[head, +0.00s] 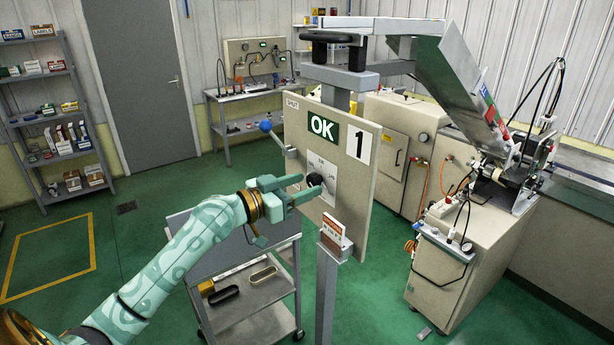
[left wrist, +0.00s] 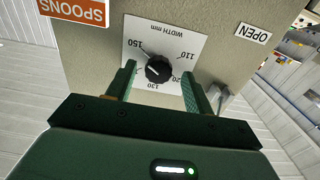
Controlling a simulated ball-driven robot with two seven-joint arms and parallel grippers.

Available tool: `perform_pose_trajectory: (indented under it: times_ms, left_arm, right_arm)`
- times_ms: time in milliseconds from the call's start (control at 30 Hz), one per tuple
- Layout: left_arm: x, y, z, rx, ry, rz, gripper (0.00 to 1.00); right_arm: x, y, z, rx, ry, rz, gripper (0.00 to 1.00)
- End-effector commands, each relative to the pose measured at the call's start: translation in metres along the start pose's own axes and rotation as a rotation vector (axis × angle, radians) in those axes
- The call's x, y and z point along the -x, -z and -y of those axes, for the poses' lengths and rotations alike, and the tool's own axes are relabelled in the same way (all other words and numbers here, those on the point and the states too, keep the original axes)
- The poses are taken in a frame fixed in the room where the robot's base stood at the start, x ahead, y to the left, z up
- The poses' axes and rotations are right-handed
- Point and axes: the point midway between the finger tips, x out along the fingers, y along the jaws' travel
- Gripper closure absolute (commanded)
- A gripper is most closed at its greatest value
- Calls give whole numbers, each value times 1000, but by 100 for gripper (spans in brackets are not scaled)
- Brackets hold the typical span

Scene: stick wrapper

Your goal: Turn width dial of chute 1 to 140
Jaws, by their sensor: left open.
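The width dial is a black round knob (head: 314,180) on a white scale plate (head: 325,170), on the beige panel (head: 357,205) marked 1. My right gripper is not in view.
A lever with a blue ball (head: 266,126) sticks out at the panel's left edge. A grey cart (head: 250,300) stands under my left arm.

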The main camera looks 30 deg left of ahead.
Motion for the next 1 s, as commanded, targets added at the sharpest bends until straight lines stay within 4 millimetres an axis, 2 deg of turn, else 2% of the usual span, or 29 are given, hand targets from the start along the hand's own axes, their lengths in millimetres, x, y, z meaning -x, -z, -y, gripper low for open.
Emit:
perform_pose_trajectory:
  times_ms: [100, 200, 467, 600, 633, 1000]
  left_arm:
    - [-13, 1, 0, 0, 1, 0, 48]
    - [-17, 0, 0, -1, -1, 1, 48]
    - [-18, -1, 0, -1, 0, 2, 48]
    - [-18, -1, 0, -1, 0, 2, 87]
    - [-18, -1, 0, -1, 0, 2, 91]
    - [-18, 0, 0, 41, 0, 1, 91]
  right_arm:
    - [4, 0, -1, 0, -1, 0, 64]
    - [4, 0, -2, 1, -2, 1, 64]
    - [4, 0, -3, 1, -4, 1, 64]
    - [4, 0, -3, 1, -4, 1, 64]
    - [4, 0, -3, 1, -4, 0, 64]
    - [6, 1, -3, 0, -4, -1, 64]
